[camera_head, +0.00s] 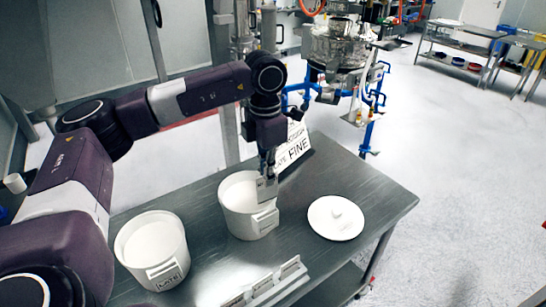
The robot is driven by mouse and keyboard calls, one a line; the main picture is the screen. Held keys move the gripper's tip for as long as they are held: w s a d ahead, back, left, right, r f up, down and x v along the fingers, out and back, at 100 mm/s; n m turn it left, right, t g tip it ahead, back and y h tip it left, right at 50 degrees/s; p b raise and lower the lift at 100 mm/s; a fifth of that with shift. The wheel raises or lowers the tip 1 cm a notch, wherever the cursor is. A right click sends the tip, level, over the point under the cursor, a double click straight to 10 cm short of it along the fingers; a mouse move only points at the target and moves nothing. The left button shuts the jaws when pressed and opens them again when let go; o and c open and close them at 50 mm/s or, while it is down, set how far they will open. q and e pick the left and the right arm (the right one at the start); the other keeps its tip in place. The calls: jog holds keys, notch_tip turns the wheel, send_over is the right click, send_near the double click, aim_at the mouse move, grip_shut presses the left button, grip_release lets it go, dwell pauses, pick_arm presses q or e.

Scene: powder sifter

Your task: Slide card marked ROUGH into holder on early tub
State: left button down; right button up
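My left gripper (267,180) points down at the near right rim of the middle white tub (236,212). It appears shut on a small pale card (267,191), whose marking I cannot read. The card hangs just above the holder (267,222) on that tub's front, close to the wall; I cannot tell whether it touches. The holder's label is not readable. Another white tub (140,262) at the left carries a tag reading LATE (165,275). My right gripper is not in view.
A white sign (296,151) ending in FINE stands behind the middle tub, partly hidden by my arm. A round white lid (335,218) lies to the right. A rack with several cards (262,288) is at the table's front. The right of the metal table (378,200) is clear.

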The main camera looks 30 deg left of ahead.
aim_at(266, 198)
pick_arm(q)
jog(key=shift+w+a+r+n, duration=0.25)
jog(key=shift+a+n, duration=0.1)
jog(key=shift+n, duration=0.35)
jog(key=shift+s, duration=0.1)
jog(key=shift+f, duration=0.2)
jog(key=shift+f+b, duration=3.5)
jog(key=shift+f, duration=0.85)
jog(key=shift+f+b, duration=0.7)
jog(key=shift+f, duration=0.2)
jog(key=c, duration=2.1)
grip_release()
